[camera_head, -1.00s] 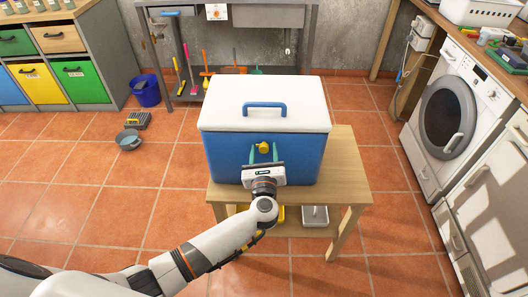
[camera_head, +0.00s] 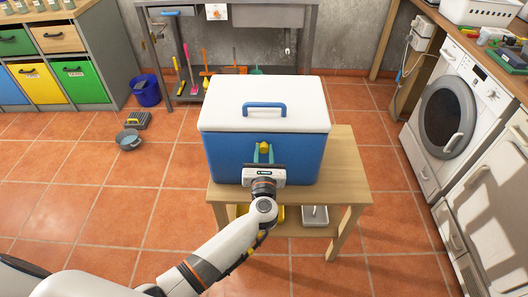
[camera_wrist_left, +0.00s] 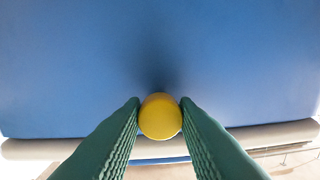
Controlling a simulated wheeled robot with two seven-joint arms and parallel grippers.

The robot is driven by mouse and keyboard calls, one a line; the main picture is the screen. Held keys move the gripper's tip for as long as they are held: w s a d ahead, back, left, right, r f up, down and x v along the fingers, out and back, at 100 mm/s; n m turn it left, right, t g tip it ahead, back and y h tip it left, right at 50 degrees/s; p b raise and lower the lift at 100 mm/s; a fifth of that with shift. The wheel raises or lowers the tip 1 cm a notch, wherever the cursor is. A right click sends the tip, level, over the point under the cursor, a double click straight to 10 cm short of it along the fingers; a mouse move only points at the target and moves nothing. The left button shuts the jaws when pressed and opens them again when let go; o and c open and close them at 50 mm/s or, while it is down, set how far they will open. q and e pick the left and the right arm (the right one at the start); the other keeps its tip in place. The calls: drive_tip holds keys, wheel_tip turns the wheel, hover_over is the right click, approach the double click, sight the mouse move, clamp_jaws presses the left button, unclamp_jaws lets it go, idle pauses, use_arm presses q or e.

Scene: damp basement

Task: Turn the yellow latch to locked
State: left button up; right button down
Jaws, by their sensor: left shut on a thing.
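A blue cooler box (camera_head: 222,157) with a white lid (camera_head: 290,100) and a blue lid handle stands on a small wooden table (camera_head: 345,165). The yellow latch (camera_head: 264,147) is on the cooler's front, just below the lid. My left gripper (camera_head: 264,153) reaches the latch from the front, its two green fingers on either side of it. In the left wrist view, the fingers (camera_wrist_left: 160,112) are shut on the yellow latch (camera_wrist_left: 160,118), which shows as a round end against the blue wall (camera_wrist_left: 160,50). My right gripper is not in view.
A washing machine (camera_head: 450,115) stands at the right. A blue bucket (camera_head: 145,90) and a grey-blue bowl (camera_head: 129,140) are on the tiled floor at the left. A workbench (camera_head: 235,15) is behind.

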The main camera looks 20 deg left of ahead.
use_arm(q)
drive_tip(key=m+p, duration=0.1)
drive_tip(key=m, duration=0.2)
drive_tip(key=shift+m, duration=0.4)
drive_tip(key=m+p, duration=0.2)
drive_tip(key=m, duration=0.2)
drive_tip(key=shift+m, duration=0.3)
drive_tip(key=m+p, duration=0.2)
drive_tip(key=m, duration=0.2)
drive_tip(key=shift+r, duration=0.1)
drive_tip(key=shift+m+p, duration=0.6)
drive_tip(key=shift+m, duration=1)
drive_tip(key=o, duration=1)
drive_tip(key=v, duration=0.4)
drive_tip(key=p+v, duration=0.1)
drive_tip(key=v, duration=0.3)
drive_tip(key=p+v, duration=0.1)
drive_tip(key=v, duration=0.3)
drive_tip(key=shift+a+f, duration=0.1)
drive_tip(key=shift+f, duration=0.15)
